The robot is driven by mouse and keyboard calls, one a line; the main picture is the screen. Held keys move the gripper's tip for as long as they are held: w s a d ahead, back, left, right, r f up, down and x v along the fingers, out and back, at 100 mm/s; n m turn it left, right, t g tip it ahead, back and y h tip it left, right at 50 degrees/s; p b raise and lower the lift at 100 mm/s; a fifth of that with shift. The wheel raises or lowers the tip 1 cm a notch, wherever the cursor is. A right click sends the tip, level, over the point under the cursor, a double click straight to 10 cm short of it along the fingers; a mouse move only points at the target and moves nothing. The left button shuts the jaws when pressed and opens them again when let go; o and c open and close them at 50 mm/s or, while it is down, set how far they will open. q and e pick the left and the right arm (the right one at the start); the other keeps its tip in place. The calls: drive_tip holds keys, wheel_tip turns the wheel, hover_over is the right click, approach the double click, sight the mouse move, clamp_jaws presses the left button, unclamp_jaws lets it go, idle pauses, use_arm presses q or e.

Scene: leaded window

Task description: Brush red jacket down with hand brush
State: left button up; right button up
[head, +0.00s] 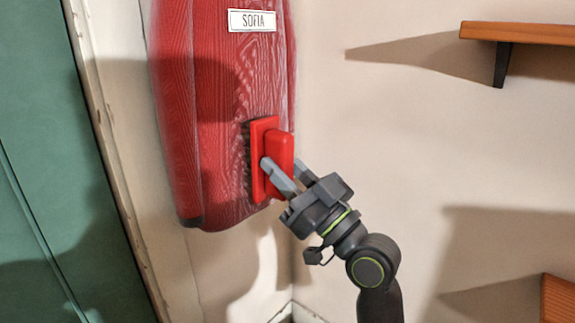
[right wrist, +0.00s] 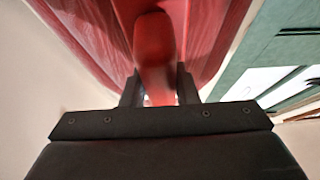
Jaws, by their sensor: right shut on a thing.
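The red jacket (head: 220,75) hangs against the wall in the head view, with a white label reading SOFIA near its top. Its upper end is out of frame. It also fills the top of the right wrist view (right wrist: 85,40). My right gripper (head: 279,172) is shut on the red hand brush (head: 279,150), near the jacket's lower right part. The brush's dark bristle side faces the jacket and seems to touch it. The brush handle shows between the fingers in the right wrist view (right wrist: 154,50). My left gripper is not in view.
A green door or panel (head: 50,150) with a pale frame stands on the left. A wooden shelf (head: 520,32) on a black bracket juts from the wall at upper right. Another wooden edge (head: 558,300) shows at lower right. The wall between is bare.

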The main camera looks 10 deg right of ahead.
drive_tip(key=shift+s+d+p, duration=0.4)
drive_tip(key=shift+s+d, duration=0.45)
drive_tip(key=shift+s, duration=0.3)
drive_tip(key=shift+s+d+p, duration=0.4)
drive_tip(key=shift+s+d, duration=0.45)
drive_tip(key=shift+s, duration=0.25)
drive_tip(key=shift+s+d+p, duration=0.5)
drive_tip(key=shift+s+d, duration=0.45)
drive_tip(key=shift+s, duration=0.25)
